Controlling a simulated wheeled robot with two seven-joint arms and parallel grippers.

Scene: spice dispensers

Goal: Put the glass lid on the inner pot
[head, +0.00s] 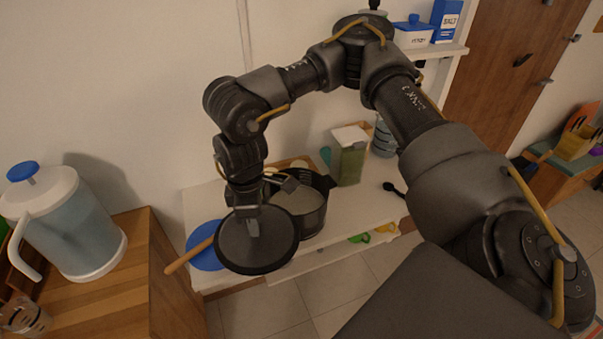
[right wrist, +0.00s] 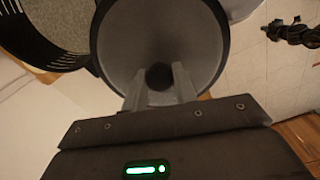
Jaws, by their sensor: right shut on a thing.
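The glass lid (head: 256,252) is a round, greyish disc with a dark rim. My right gripper (head: 252,226) is shut on its knob, and the lid hangs below the fingers. In the right wrist view the fingers (right wrist: 160,82) close around the dark knob, with the lid (right wrist: 165,35) filling the upper middle. The dark pot (head: 313,222) stands on the white table, behind and to the right of the lid. The lid covers part of it in the head view, and the lid is not seated on it. The pot (right wrist: 22,40) also shows at the upper left of the wrist view. My left gripper is not in view.
A blue disc (head: 205,255) and a wooden handle (head: 192,256) lie left of the lid. A green-sided box (head: 349,163) stands behind the pot. A black spoon (head: 394,189) lies on the white table (head: 362,212) at right. A pitcher (head: 75,225) stands on the left wooden cabinet.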

